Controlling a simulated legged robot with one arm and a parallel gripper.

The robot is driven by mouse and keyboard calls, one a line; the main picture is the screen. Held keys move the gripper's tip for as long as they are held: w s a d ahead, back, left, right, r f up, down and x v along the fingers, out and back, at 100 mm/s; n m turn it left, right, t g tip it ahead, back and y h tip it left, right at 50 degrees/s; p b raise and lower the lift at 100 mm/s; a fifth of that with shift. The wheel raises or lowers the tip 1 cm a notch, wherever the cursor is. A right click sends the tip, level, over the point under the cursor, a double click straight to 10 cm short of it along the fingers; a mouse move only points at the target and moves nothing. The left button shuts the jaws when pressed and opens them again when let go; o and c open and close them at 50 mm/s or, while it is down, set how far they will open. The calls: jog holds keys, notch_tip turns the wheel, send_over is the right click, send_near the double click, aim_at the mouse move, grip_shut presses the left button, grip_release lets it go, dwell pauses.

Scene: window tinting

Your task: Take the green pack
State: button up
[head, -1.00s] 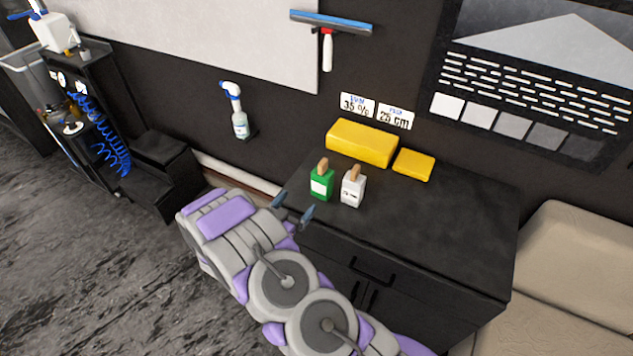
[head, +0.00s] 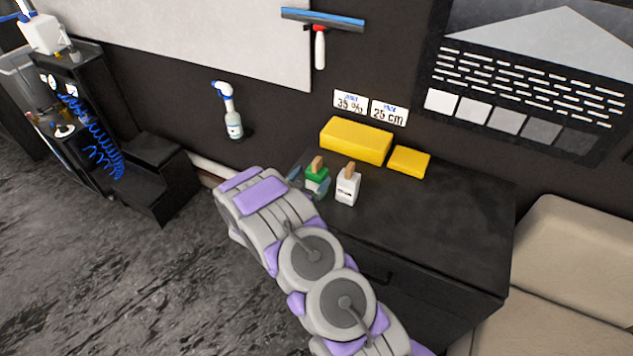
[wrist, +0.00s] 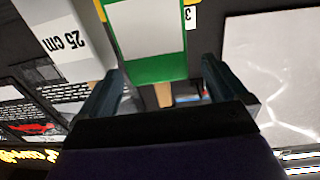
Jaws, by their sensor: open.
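The green pack (head: 317,174) has a white label and a tan top piece, and stands upright on the left part of the dark cabinet top (head: 440,215). It also shows in the wrist view (wrist: 158,69), upside down. My gripper (head: 309,183) is open at the pack, with a finger on each side of it in the head view. In the wrist view my gripper (wrist: 163,72) has the pack between its fingers, with gaps showing near the tips. The pack's lower part is partly hidden by a finger in the head view.
A similar white pack (head: 347,187) stands close to the right of the green one. A large yellow block (head: 356,140) and a smaller one (head: 409,160) lie behind. A spray bottle (head: 231,120) is at the wall. The cabinet top's right side is clear.

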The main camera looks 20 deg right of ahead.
aim_at(320, 167)
jog(key=shift+r+b+x, duration=0.1)
jog(key=shift+b+x, duration=0.2)
jog(key=shift+x, duration=1.1)
jog(key=shift+r+b+x, duration=0.15)
jog(key=shift+b+x, duration=0.1)
jog(key=shift+x, duration=1.15)
jog(key=shift+s+d, duration=0.1)
jog(key=c, duration=1.1)
jog(key=shift+r, duration=0.1)
jog(key=shift+c, duration=0.2)
